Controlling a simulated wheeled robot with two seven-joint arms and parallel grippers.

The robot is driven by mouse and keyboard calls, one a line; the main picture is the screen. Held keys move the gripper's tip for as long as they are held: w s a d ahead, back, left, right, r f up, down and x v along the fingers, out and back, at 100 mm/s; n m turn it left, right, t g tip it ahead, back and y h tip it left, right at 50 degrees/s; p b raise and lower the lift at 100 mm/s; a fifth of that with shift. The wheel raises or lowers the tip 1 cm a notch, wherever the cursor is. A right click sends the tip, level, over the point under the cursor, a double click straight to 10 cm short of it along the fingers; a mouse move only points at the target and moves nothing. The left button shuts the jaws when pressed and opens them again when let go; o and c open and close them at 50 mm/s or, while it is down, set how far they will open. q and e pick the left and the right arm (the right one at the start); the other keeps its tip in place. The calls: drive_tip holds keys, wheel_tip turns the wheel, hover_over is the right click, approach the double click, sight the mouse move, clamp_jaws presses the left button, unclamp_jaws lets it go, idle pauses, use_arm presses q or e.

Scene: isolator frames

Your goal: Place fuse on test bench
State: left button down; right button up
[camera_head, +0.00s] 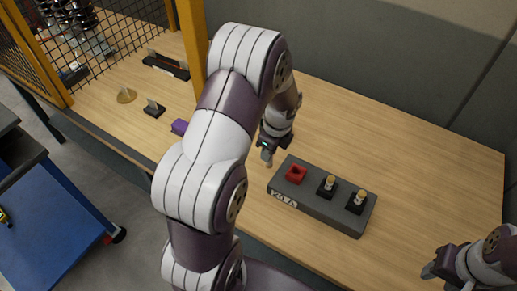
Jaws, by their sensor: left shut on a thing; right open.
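My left gripper (267,150) is shut on a small fuse (268,161), of which only a little shows below the fingers. It is above the wooden bench top (420,145), just left of a dark grey block (321,210) with a "20 A" label. The block carries a red socket (296,175), which looks empty, and two black sockets with pale fuses standing upright, one in the middle (329,183) and one at the right (360,197). My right gripper (431,272) is open and empty at the lower right, apart from the block.
A yellow post (191,40) and mesh panel (110,40) stand at the left. A blue cart (60,225) stands lower left. The bench right of the block is clear.

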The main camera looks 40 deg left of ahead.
use_arm(q)
drive_tip(key=a+f, duration=0.4)
drive_tip(key=f, duration=0.1)
drive_tip(key=s+a+f, duration=0.1)
drive_tip(key=a+f, duration=0.1)
drive_tip(key=shift+f, duration=0.35)
drive_tip(key=shift+d+f, duration=0.1)
drive_tip(key=shift+f, duration=0.05)
drive_tip(key=c, duration=1)
unclamp_jaws()
